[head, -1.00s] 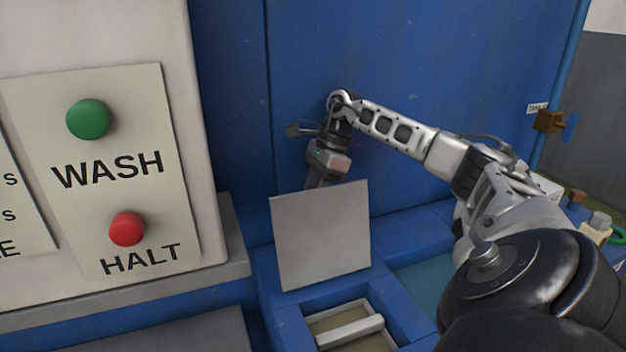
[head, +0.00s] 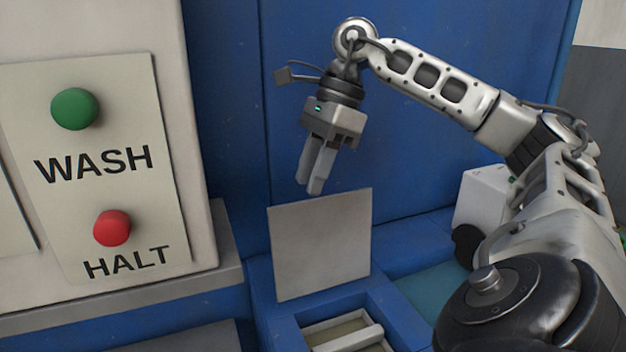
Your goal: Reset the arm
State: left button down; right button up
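My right arm comes in from the right of the head view and bends down at the wrist. My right gripper (head: 314,184) points downward above and behind the top edge of an upright grey plate (head: 320,245). Its two fingers are close together with nothing seen between them, and it looks shut. It is apart from the plate. My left gripper is not in view.
A pale panel on the left has a green WASH button (head: 75,109) and a red HALT button (head: 112,228). Below the plate is a recess with a light bar (head: 347,339). A white box (head: 484,198) stands behind my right arm. A blue wall (head: 430,165) closes the back.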

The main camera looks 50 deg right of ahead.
jog(key=shift+s+a+r, duration=0.4)
jog(key=shift+s+a, duration=0.1)
jog(key=shift+a, duration=0.1)
